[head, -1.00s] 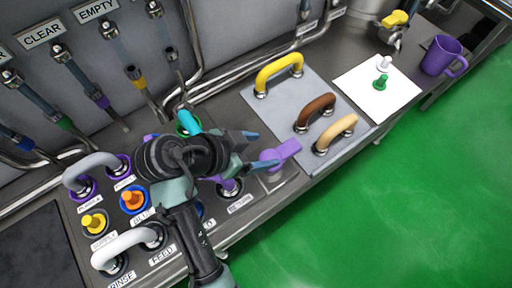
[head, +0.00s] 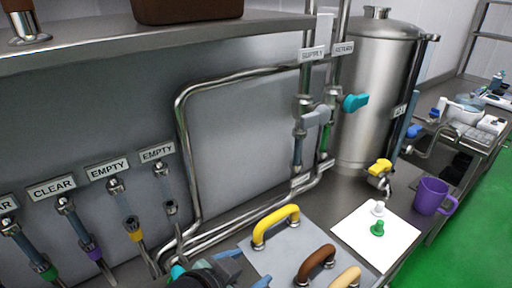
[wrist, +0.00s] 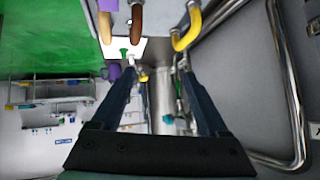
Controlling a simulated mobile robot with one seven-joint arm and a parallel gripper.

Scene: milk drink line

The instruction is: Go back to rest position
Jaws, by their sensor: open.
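My gripper (head: 243,268) shows at the bottom edge of the head view, partly cut off. In the wrist view my gripper (wrist: 163,72) has its two dark blue fingers apart with nothing between them. It points over the counter toward the white mat and the steel tank. Most of my arm is out of the head view.
Yellow (head: 275,222), brown (head: 317,262) and tan (head: 346,279) handles stand on a grey plate near my gripper. A white mat (head: 350,242) holds white and green pegs. A purple mug (head: 433,196), a steel tank (head: 372,95) and pipes with valves stand beyond.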

